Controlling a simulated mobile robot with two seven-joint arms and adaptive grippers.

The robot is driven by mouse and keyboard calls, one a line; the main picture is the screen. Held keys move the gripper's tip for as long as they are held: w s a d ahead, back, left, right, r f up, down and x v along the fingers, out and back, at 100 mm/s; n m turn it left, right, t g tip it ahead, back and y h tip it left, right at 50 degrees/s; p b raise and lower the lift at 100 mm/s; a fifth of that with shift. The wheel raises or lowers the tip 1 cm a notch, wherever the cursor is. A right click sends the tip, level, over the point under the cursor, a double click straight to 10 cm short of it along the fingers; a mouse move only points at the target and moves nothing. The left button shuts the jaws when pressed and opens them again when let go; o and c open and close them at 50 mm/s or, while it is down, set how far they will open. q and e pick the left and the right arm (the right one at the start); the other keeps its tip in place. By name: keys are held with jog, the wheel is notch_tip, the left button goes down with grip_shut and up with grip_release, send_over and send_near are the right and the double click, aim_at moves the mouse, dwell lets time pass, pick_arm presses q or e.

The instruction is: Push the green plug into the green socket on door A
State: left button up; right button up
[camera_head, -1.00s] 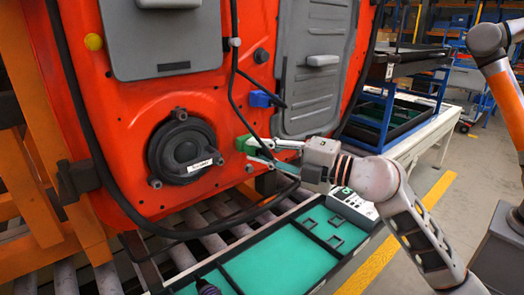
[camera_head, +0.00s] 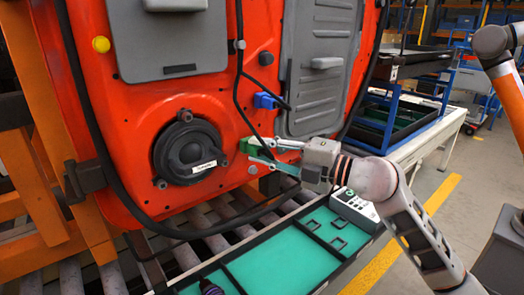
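Door A (camera_head: 135,165) is the large orange-red panel at left and centre. A green block (camera_head: 250,146) on its lower right part marks the green socket; where plug and socket meet is not clear at this size. My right gripper (camera_head: 264,151) points left at this spot, its fingers on the green plug (camera_head: 259,150) at the end of a black cable (camera_head: 254,133). The plug is mostly hidden by the fingers, and I cannot tell how deep it sits. My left gripper is not in view.
A blue connector (camera_head: 266,101) sits on the door above the green spot. A round black speaker (camera_head: 187,150) is to its left.

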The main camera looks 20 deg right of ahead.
jog(key=shift+o, duration=1)
jog(key=shift+d, duration=0.1)
jog(key=shift+s+d+f, duration=0.1)
jog(key=shift+s+d, duration=0.1)
jog(key=shift+s, duration=0.1)
jog(key=v, duration=2.2)
jog(key=shift+s+d, duration=0.15)
jog(key=shift+d, duration=0.15)
